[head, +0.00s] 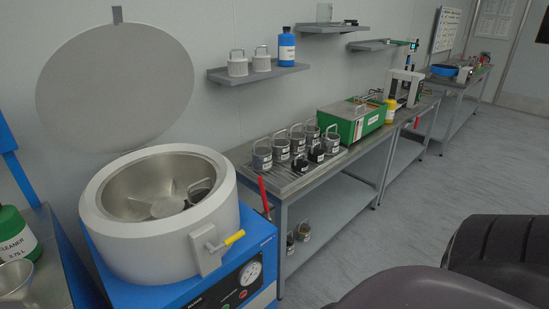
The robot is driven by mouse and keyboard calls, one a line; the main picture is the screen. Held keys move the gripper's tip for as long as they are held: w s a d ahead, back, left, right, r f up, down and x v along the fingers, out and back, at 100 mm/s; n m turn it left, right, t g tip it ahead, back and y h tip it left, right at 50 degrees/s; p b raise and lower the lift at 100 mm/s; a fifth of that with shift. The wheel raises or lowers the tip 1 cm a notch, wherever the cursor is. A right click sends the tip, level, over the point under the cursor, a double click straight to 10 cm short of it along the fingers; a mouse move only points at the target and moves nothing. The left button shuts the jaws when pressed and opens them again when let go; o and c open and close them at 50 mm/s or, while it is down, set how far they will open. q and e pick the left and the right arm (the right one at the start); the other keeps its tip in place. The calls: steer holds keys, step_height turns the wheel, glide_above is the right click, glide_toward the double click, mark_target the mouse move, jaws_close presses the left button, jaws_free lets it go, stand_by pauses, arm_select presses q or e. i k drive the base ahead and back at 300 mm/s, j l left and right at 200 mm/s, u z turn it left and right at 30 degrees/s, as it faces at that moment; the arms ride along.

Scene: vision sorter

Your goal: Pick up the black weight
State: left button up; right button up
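Neither of my grippers shows in the head view.
An open white drum machine (120,235) with its round lid (115,85) raised stands at left; a dark handled canister (200,190) sits inside. A red lever (264,195) rises between machine and bench. A green box (352,125) stands beyond the rack.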

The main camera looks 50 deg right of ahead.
mark_target(297, 165)
steer(key=l+u, duration=0.25)
steer(key=l, duration=0.35)
steer(key=k+l+u, duration=0.1)
steer(key=l+u, duration=0.15)
steer(key=l, duration=0.3)
steer(key=k+l+u, duration=0.1)
steer(key=l+u, duration=0.15)
steer(key=l, duration=0.35)
steer(key=k+l, duration=0.1)
steer(key=l, duration=0.35)
steer(key=k+l+u, duration=0.1)
steer(key=l, duration=0.35)
steer(key=k+l, duration=0.15)
steer(key=l, duration=0.25)
steer(key=k+l, duration=0.1)
steer(key=l, duration=0.35)
steer(key=k+l+u, duration=0.1)
steer(key=l, duration=0.3)
steer(key=k+l, duration=0.15)
steer(key=l, duration=0.3)
